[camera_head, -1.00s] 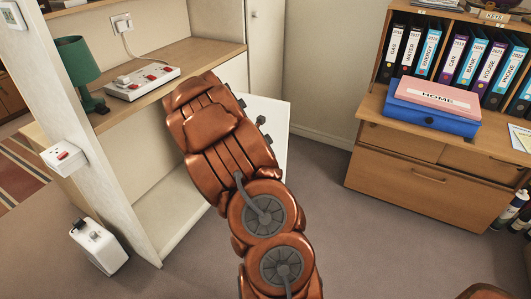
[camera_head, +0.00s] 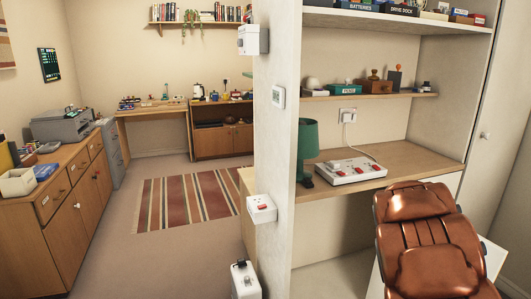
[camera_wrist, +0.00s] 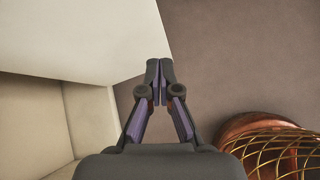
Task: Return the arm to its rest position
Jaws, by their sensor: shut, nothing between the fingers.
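My arm (camera_head: 430,240) shows as copper-coloured links at the lower right of the head view, in front of the desk nook. My gripper (camera_wrist: 159,72) is in the middle of the wrist view, its two dark fingers together at the tips with nothing between them. It points over a pale panel edge and the grey-brown carpet. In the head view the gripper is hidden behind or beyond my arm links.
A wooden desktop (camera_head: 415,165) carries a green lamp (camera_head: 308,150) and a white switch panel (camera_head: 350,170). A white panel (camera_wrist: 80,35) lies close to the gripper in the wrist view. A white box (camera_head: 245,280) stands by the partition. Open floor with a striped rug (camera_head: 187,200) lies left.

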